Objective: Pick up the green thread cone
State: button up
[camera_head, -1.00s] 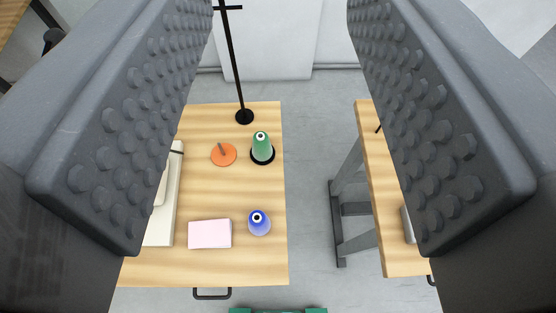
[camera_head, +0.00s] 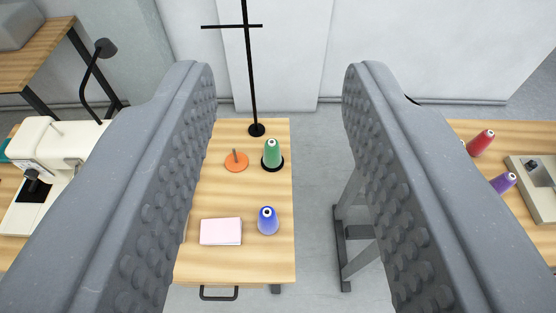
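The green thread cone (camera_head: 272,152) stands upright on a black round base near the right edge of a wooden table (camera_head: 262,262). My gripper (camera_head: 280,85) is open and empty. Its two ridged fingers frame the left and right of the view, and the cone shows in the gap between them, farther off and untouched. The left finger hides part of the table's left side.
A blue cone (camera_head: 268,221), a pink block (camera_head: 221,231) and an orange disc with a peg (camera_head: 236,161) share the table. A black thread stand (camera_head: 256,129) rises behind. A sewing machine (camera_head: 50,160) is left; red (camera_head: 481,143) and purple (camera_head: 503,182) cones are right.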

aim_at(272, 156)
jog(key=u, duration=0.1)
jog(key=i, duration=0.9)
jog(key=z, duration=0.05)
